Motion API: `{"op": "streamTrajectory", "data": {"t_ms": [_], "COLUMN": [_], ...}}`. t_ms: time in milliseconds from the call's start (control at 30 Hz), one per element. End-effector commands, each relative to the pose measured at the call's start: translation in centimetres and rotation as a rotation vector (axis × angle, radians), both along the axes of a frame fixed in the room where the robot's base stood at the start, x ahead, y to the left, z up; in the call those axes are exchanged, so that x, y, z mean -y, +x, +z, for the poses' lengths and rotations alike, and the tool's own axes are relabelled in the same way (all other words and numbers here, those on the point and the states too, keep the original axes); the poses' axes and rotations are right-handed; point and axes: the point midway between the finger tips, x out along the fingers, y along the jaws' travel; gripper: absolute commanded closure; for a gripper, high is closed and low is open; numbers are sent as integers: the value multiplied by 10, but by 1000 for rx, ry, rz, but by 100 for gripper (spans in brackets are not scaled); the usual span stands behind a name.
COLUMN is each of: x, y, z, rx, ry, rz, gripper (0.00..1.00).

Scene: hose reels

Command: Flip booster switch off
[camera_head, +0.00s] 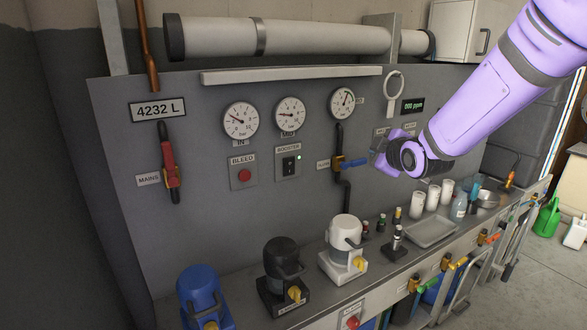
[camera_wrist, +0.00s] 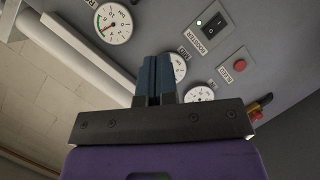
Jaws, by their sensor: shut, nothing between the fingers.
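The booster switch (camera_head: 289,165) is a black rocker on a grey plate under a BOOSTER label, on the upright panel. A small green light (camera_head: 299,157) glows beside it. The switch also shows at the upper right of the wrist view (camera_wrist: 213,25), upside down, with its light lit. My gripper (camera_head: 376,152) is to the right of the switch, in front of the panel and apart from the switch. In the wrist view its blue fingers (camera_wrist: 160,75) are together with nothing between them. The rocker's exact tilt is too small to tell.
A red BLEED button (camera_head: 244,175) is left of the switch, with gauges (camera_head: 289,113) above. A blue-handled valve (camera_head: 352,163) lies between the switch and my gripper. Pumps (camera_head: 344,245), cups and bottles stand on the shelf below. The panel front around the switch is clear.

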Motion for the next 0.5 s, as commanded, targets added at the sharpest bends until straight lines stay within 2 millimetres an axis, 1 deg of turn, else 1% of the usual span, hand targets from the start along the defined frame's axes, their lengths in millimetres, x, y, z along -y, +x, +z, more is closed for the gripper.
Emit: {"op": "streamTrajectory", "data": {"t_ms": [33,100,233,400,500], "x": [-14,-32,-65,-104,-121], "y": [11,23,39,48,48], "z": [-14,-29,-59,-99,-117], "rx": [39,111,250,423,508], "ry": [-32,-77,-159,-248,-285], "rz": [36,85,168,261,297], "gripper": [100,100,100,100,100]}}
